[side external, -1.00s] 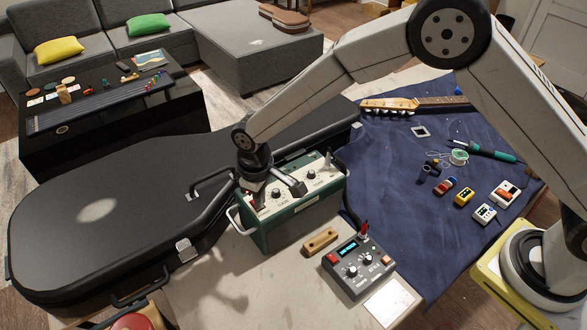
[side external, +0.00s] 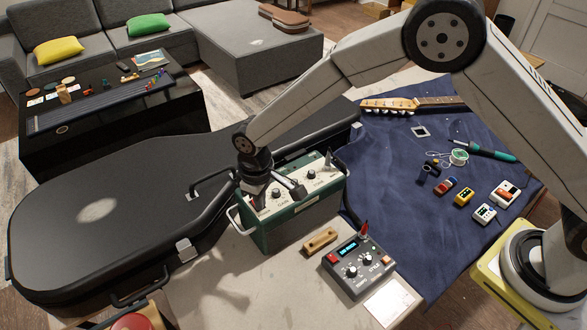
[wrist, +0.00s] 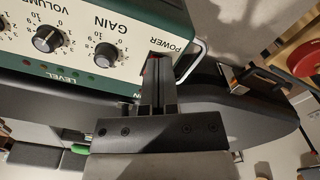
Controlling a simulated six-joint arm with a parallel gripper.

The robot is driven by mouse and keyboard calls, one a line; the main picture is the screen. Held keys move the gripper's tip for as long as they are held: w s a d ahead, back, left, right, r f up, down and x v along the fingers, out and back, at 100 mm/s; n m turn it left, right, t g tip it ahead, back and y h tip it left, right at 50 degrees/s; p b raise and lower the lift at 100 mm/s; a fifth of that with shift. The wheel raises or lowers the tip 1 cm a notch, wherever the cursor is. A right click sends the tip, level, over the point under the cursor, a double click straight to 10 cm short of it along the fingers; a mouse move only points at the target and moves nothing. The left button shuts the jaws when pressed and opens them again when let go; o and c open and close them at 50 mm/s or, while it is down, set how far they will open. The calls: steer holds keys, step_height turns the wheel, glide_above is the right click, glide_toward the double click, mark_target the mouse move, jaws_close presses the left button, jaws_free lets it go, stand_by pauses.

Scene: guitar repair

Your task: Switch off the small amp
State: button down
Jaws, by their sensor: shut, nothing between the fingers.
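The small amp (side external: 293,222) is a green box with a pale control panel on top, standing on the table beside the black case. Its panel fills the upper left of the wrist view (wrist: 95,42), with VOLUME and GAIN knobs and the word POWER. My gripper (side external: 253,204) points down at the panel's left end. In the wrist view my gripper's fingers (wrist: 158,65) are together, with their tips right beside the POWER label. A sliver of red shows at the fingertips. The power switch is mostly hidden behind the fingers, so its position cannot be told.
The amp's metal handle (side external: 236,222) stands out close to my gripper. A black guitar case (side external: 95,210) lies behind and to the left. A wooden block (side external: 320,241) and a grey effects unit (side external: 357,268) sit in front right. Small pedals (side external: 464,197) lie on the blue cloth.

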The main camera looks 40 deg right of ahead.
steer(key=shift+r, duration=3.5)
steer(key=s+d+r+m+t, duration=0.1)
steer(key=s+d+r, duration=0.15)
steer(key=d, duration=0.45)
steer(key=s+d+r+m, duration=0.1)
steer(key=s+d+m, duration=0.15)
steer(key=d, duration=0.45)
steer(key=s+d+m+t, duration=0.1)
steer(key=s+d+m, duration=0.1)
steer(key=s+d, duration=0.8)
steer(key=shift+s+d+t, duration=0.3)
steer(key=shift+s, duration=0.7)
